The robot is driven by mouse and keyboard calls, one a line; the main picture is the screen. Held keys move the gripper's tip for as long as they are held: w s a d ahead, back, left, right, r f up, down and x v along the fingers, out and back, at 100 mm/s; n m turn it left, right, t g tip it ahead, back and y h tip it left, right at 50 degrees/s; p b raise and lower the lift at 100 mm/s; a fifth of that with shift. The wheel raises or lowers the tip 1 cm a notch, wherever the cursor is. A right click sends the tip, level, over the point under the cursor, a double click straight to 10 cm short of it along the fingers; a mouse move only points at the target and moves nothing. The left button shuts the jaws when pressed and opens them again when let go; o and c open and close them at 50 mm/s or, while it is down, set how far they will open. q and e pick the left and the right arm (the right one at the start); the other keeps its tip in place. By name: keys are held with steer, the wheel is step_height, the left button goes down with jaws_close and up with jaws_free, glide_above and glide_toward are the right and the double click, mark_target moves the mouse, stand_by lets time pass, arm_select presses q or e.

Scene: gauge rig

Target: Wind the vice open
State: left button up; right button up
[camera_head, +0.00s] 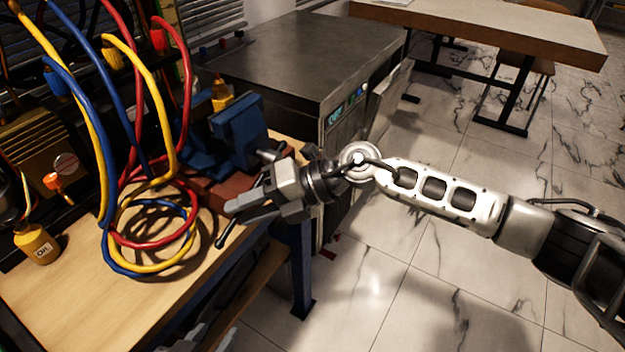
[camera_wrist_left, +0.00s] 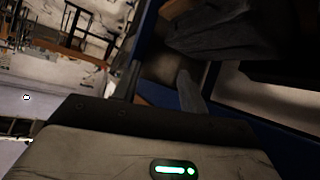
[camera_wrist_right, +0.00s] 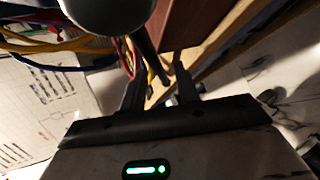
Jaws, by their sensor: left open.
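The blue vice (camera_head: 238,132) stands on the near corner of the bench, with a red-brown block (camera_head: 213,190) beside it. A dark handle bar with a ball end (camera_head: 220,241) slants down at the bench edge. My right gripper (camera_head: 232,208) is at this bar with its fingers apart. In the right wrist view, the bar (camera_wrist_right: 144,48) runs from a round grey part towards the space between the open fingers (camera_wrist_right: 158,68); contact cannot be told. My left gripper (camera_head: 218,338) is low at the bottom edge, below the bench top. The left wrist view shows its fingers (camera_wrist_left: 160,80) open and empty.
Red, yellow and blue cables (camera_head: 150,235) lie coiled on the bench left of the vice. A yellow oil bottle (camera_head: 37,245) stands further left. A dark cabinet (camera_head: 300,65) stands behind the bench.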

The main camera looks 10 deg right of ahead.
steer(key=b+v, duration=0.1)
steer(key=v, duration=1.2)
